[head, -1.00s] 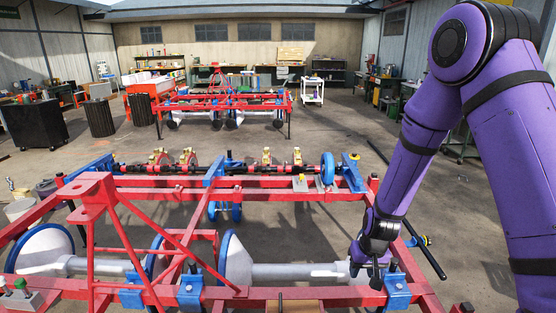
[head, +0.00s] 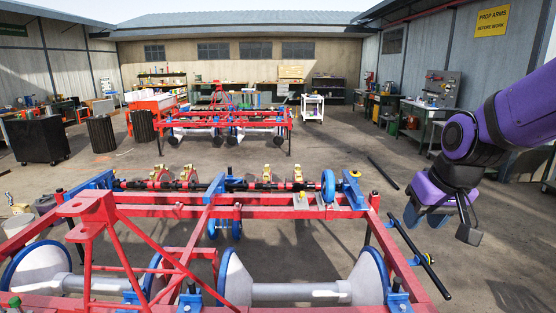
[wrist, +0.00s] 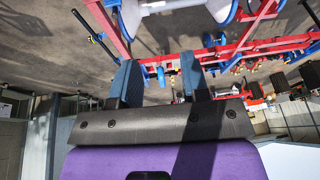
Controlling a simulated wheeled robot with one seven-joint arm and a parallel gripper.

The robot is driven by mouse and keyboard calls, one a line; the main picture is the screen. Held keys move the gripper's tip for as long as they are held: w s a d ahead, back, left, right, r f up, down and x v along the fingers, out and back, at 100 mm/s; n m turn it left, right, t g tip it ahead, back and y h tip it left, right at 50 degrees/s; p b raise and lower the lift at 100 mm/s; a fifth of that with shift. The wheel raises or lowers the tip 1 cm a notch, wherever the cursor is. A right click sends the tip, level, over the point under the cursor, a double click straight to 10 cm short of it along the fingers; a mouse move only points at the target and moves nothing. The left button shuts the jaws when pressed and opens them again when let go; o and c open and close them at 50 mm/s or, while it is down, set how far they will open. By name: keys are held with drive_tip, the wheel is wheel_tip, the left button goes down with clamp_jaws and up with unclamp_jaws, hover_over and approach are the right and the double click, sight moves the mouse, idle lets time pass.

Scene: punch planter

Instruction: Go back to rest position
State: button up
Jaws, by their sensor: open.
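My purple arm comes in from the right edge of the head view. My gripper (head: 445,217) hangs in the air to the right of the near red planter frame (head: 270,212), clear of it. In the wrist view my gripper (wrist: 160,80) shows two dark fingers set apart with nothing between them. The red frame (wrist: 226,51) and blue parts of the planter show beyond the fingertips. The planter's white roller (head: 300,292) with blue-rimmed discs lies at the bottom of the head view.
A second red planter (head: 225,120) stands farther back. A workbench (head: 425,118) lines the right wall. The floor between is mostly clear.

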drive_tip(key=s+d+r, duration=0.1)
drive_tip(key=s+r, duration=0.3)
drive_tip(key=s, duration=0.3)
drive_tip(key=s+d+r+t+h, duration=0.1)
drive_tip(key=s+r, duration=0.3)
drive_tip(key=s, duration=0.4)
drive_tip(key=shift+s+d+r+t, duration=0.2)
drive_tip(key=shift+d+r+t, duration=0.1)
drive_tip(key=shift+d, duration=0.25)
drive_tip(key=shift+a, duration=0.1)
